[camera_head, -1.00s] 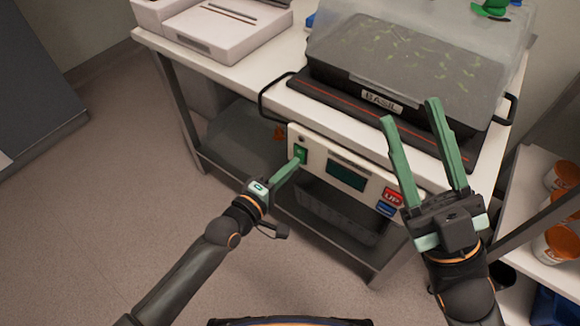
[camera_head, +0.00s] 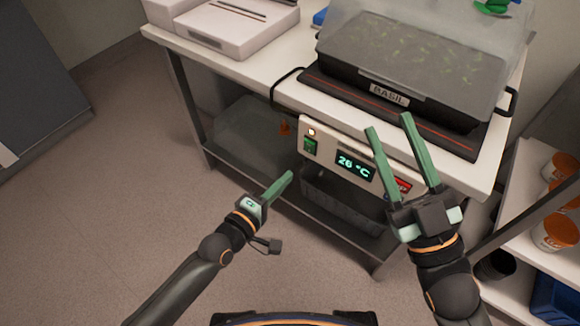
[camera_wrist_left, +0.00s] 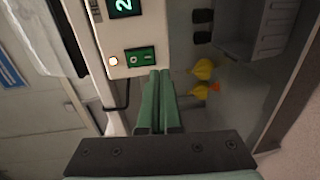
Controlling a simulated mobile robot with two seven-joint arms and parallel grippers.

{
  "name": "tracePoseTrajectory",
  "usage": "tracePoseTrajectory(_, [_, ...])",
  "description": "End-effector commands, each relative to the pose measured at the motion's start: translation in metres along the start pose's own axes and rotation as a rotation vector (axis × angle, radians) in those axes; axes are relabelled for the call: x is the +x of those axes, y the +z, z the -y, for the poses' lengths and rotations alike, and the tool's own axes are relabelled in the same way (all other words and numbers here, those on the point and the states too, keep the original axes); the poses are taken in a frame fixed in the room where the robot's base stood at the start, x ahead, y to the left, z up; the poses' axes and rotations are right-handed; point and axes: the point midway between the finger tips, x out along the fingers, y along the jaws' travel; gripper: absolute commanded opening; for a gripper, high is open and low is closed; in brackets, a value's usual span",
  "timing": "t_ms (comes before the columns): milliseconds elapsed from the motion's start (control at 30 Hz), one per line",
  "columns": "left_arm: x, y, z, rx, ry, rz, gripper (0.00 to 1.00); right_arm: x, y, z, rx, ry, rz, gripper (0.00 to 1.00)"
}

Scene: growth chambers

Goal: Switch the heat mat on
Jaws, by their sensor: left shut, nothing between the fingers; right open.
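The heat mat (camera_head: 335,88) lies on the table under the tray labelled BASIL (camera_head: 365,82). Its control box (camera_head: 327,150) hangs on the table's front edge. The box's display (camera_head: 355,167) is lit and reads 26 °C, and a small lamp (camera_head: 311,132) glows above the green rocker switch (camera_head: 310,147). The switch also shows in the left wrist view (camera_wrist_left: 140,57). My left gripper (camera_head: 288,176) is shut and empty, below and in front of the switch, apart from it. My right gripper (camera_head: 388,123) is open and empty in front of the box's right end, partly hiding the red UP button (camera_head: 402,185).
A white device (camera_head: 230,30) stands at the table's back left. A shelf at right holds orange-lidded jars (camera_head: 556,232) and a blue bin (camera_head: 555,305). A grey lower shelf (camera_head: 235,150) is under the table. The floor at left is clear.

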Motion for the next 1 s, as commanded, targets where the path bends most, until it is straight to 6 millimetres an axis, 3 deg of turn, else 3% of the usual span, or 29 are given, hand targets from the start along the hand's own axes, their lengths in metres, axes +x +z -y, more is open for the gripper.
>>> tracePoseTrajectory(200, [-0.046,0.000,0.010,0.003,-0.001,0.002,0.00,-0.005,0.036,0.002,0.045,0.006,0.156,0.46])
tracePoseTrajectory(367, [-0.064,0.000,0.015,0.001,0.001,0.001,0.00,-0.008,0.048,0.004,0.058,0.007,0.205,0.46])
tracePoseTrajectory(1000, [-0.069,0.000,0.016,0.001,0.003,0.000,0.00,-0.009,0.052,0.004,0.063,0.007,0.221,0.46])
